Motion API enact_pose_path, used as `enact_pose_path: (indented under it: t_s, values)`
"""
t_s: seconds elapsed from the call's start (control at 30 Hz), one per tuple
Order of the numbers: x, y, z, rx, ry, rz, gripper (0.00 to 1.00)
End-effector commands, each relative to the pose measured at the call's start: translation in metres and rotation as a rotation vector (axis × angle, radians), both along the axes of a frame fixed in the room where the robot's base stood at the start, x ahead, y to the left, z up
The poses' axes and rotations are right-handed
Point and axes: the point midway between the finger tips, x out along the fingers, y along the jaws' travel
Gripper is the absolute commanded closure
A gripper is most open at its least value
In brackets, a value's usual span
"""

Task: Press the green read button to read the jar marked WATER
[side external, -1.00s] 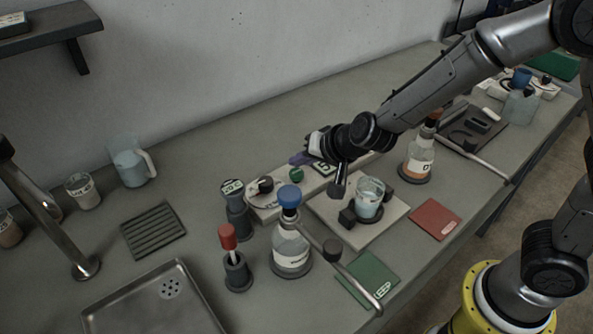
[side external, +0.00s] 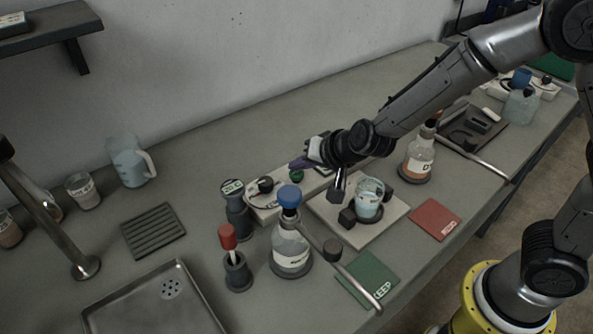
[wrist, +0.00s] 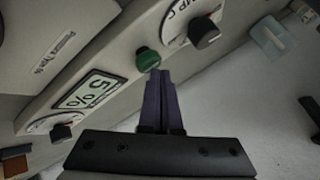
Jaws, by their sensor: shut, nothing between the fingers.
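The green read button (side external: 297,176) is on the pale instrument console; it also shows in the wrist view (wrist: 148,60). My gripper (side external: 293,164) is shut and empty, its purple fingertips (wrist: 157,73) right at the button's edge. I cannot tell whether they touch it. A glass jar (side external: 367,206) with pale bluish liquid stands on the console's front plate between dark blocks; no WATER mark is legible on it. The display (wrist: 90,93) beside the button shows 5 and a percent sign in the wrist view.
Dark knobs (wrist: 204,32) flank the button and display. A blue-stoppered bottle (side external: 291,252) and a red-handled tool (side external: 229,240) stand in front left. An orange-bottomed flask (side external: 417,160), red mat (side external: 435,219) and green mat (side external: 368,279) lie around the plate.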

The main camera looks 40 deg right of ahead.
Motion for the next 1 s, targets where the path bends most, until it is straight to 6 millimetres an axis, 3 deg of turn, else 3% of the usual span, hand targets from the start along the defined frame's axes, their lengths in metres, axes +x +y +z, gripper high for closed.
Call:
enact_pose_path:
  t_s: [1.0]
  values:
    - [-0.0004,-0.0002,-0.0105,-0.001,0.002,-0.001,1.00]
